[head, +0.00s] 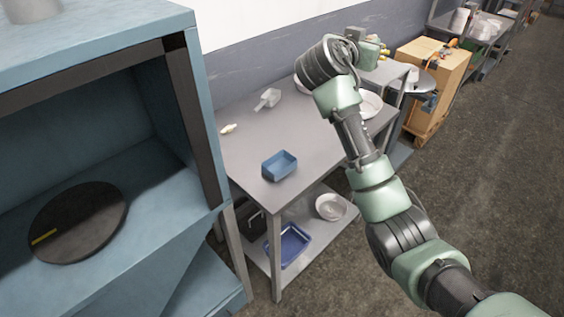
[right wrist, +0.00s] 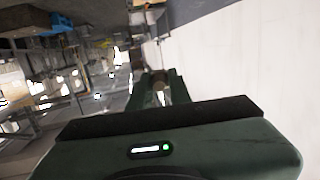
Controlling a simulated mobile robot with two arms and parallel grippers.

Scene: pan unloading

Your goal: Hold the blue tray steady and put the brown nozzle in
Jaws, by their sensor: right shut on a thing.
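The blue tray (head: 280,167) is a small open box, upright near the front edge of the grey table; it looks empty. My right arm reaches over the table's right side. Its gripper (head: 372,50) is raised at the back, well away from the tray. In the right wrist view the gripper (right wrist: 160,77) is shut on a small brownish piece, the brown nozzle (right wrist: 160,84), seen between the fingers. The nozzle cannot be made out in the head view. My left gripper is not in view.
The grey table (head: 246,152) also bears a white scoop (head: 267,98), a small cream piece (head: 228,128) and a white plate (head: 370,104). A darker blue bin (head: 290,246) and a bowl (head: 330,207) are on the shelf below. A blue cabinet (head: 190,110) stands left.

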